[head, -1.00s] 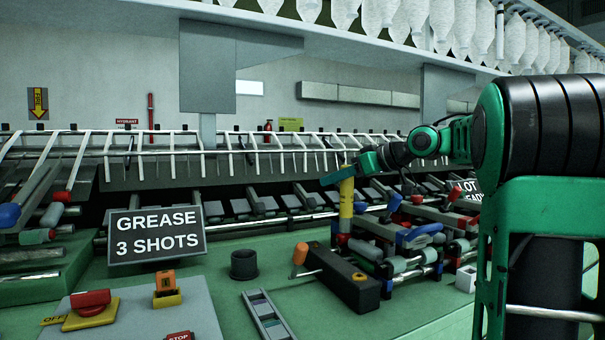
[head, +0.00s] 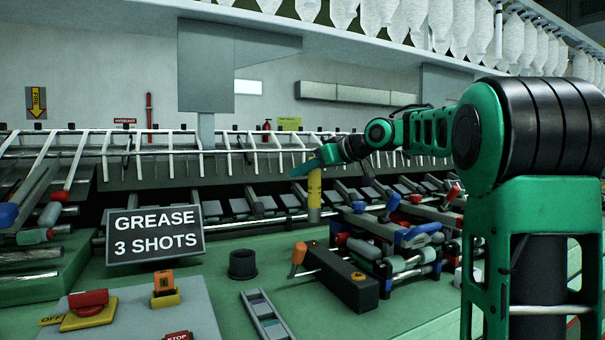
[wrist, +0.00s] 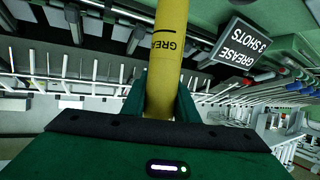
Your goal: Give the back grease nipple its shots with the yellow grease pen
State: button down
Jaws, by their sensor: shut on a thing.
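The yellow grease pen (head: 314,190) is upright in my gripper (head: 311,165), in front of the spinning frame's rail. My gripper is shut on the pen's upper part. In the wrist view the pen (wrist: 168,45) runs up between the green fingers (wrist: 160,106), with part of its GREASE lettering showing. The pen's lower end is pale in the head view and seems to hang above the green bench; I cannot tell whether it touches anything. I cannot make out the back grease nipple in either view.
A sign reading GREASE 3 SHOTS (head: 156,235) stands at the left. A black cup (head: 243,265), a dark block with a yellow dot (head: 343,282) and an orange-tipped lever (head: 298,255) are nearer. Red and blue-ended roller arms (head: 395,235) crowd the right.

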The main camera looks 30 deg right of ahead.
jog(key=shift+f, duration=3.6)
dwell(2.7)
jog(key=shift+r, duration=0.35)
dwell(0.4)
